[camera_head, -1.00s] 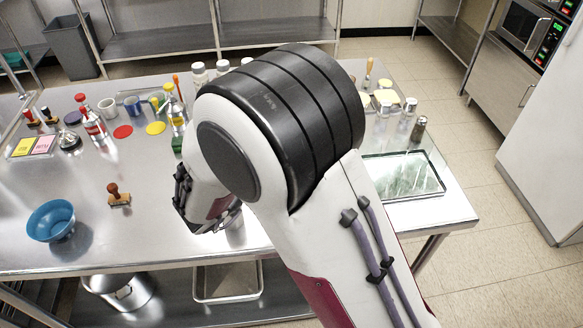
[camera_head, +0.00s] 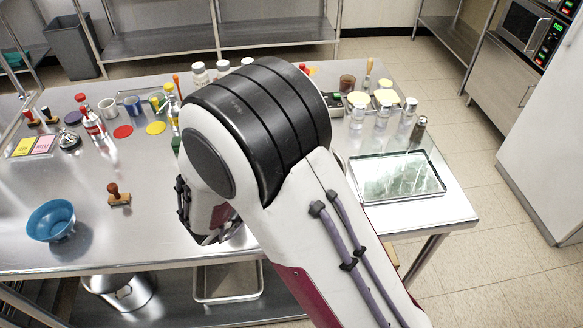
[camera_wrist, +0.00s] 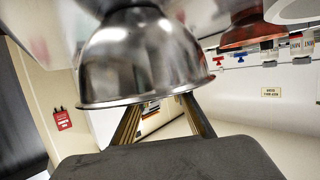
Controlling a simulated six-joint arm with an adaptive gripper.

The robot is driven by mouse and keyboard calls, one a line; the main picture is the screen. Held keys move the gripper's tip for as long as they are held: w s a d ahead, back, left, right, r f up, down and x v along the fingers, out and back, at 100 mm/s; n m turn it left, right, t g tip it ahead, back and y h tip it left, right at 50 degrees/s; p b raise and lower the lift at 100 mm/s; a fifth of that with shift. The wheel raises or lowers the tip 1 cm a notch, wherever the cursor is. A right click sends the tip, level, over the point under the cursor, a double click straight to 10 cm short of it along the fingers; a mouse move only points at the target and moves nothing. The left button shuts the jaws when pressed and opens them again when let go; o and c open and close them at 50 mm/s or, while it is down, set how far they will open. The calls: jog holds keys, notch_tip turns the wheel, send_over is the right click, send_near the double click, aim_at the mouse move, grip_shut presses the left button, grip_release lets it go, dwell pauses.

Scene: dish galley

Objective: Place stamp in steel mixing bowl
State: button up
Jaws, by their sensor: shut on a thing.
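A stamp (camera_head: 119,195) with a dark red-brown knob and a wooden base stands on the steel table, right of a blue bowl (camera_head: 51,220). My gripper is low over the table's front part, mostly hidden behind my arm in the head view. In the wrist view, the two fingers of my gripper (camera_wrist: 165,115) run up to the rim of a shiny steel bowl-shaped thing (camera_wrist: 140,55), which hides their tips. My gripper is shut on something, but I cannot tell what. I cannot make out the steel bowl in the head view.
Two more stamps (camera_head: 40,117) stand at the back left near yellow and pink pads (camera_head: 33,146). A red-capped bottle (camera_head: 92,122), cups and coloured discs stand behind. Jars (camera_head: 383,115) and a glassy tray (camera_head: 398,176) lie on the right. The table around the single stamp is clear.

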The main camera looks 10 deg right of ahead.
jog(key=shift+f, duration=0.5)
jog(key=o, duration=1.1)
jog(key=shift+r, duration=0.2)
jog(key=shift+a+r, duration=0.1)
jog(key=shift+r, duration=0.25)
jog(key=shift+v, duration=5.95)
